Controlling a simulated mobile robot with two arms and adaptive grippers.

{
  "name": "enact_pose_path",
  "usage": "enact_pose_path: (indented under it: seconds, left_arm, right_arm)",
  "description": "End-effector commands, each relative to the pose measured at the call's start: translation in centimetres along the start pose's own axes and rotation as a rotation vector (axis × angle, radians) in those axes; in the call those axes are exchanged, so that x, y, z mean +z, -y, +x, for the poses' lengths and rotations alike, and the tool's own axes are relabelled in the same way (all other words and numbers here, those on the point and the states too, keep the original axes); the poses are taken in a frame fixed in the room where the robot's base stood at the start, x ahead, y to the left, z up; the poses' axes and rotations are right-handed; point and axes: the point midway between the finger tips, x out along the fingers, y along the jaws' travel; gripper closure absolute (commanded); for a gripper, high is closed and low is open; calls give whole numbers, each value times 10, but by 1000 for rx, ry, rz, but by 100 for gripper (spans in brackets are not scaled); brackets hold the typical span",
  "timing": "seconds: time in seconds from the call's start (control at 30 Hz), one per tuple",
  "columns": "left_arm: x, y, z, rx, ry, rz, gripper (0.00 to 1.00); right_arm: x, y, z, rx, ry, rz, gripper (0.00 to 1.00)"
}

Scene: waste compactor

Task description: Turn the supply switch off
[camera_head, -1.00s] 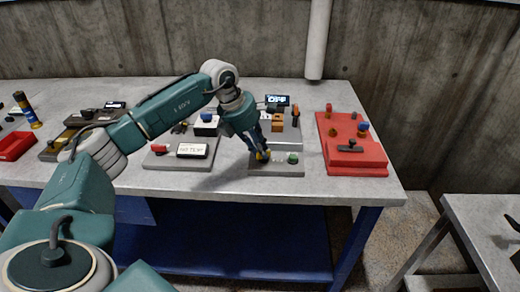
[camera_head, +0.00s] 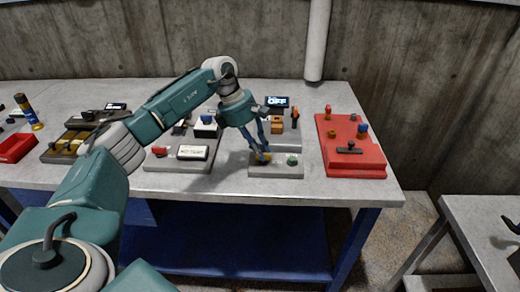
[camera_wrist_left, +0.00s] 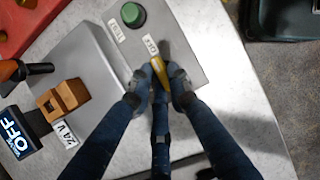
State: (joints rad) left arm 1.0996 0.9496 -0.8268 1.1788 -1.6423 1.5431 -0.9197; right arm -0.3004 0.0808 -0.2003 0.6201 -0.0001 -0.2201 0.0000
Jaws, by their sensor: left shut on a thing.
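A yellow knob (camera_head: 266,156) stands on a small grey panel (camera_head: 277,171) near the table's front edge, left of a green button (camera_head: 291,160). My left gripper (camera_head: 263,157) reaches down to the knob. In the left wrist view its fingers (camera_wrist_left: 160,85) are shut on the yellow knob (camera_wrist_left: 158,70), hiding part of it. A label sits beside the knob; I cannot read it surely. The green button (camera_wrist_left: 133,14) also shows there. A display (camera_wrist_left: 14,134) next to a 24 V label reads OFF. My right gripper is not in view.
Behind the panel stands a grey unit with an orange block (camera_head: 277,123) and the display. A red panel (camera_head: 360,157) with knobs is to the right. A grey panel with a white-labelled box (camera_head: 193,152) is to the left. The table's front edge is close.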

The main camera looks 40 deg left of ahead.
Motion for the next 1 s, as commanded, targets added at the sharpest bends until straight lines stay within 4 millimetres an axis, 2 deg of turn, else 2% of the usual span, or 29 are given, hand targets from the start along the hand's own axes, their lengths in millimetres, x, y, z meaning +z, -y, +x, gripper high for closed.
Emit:
enact_pose_path:
  seconds: [0.27,0.3,0.4,0.77,0.87,1.0]
  left_arm:
    - [0,-1,-2,5,1,2,100]
    - [0,-1,-2,5,0,2,81]
    - [0,-1,-2,4,1,2,64]
    - [0,-1,-5,3,0,1,64]
    - [0,-1,-17,5,1,1,64]
    - [0,-2,-46,7,1,1,64]
  right_arm:
    - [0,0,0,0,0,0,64]
    - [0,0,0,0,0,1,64]
    - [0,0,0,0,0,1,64]
    - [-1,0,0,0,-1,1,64]
    - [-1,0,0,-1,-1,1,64]
    - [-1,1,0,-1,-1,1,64]
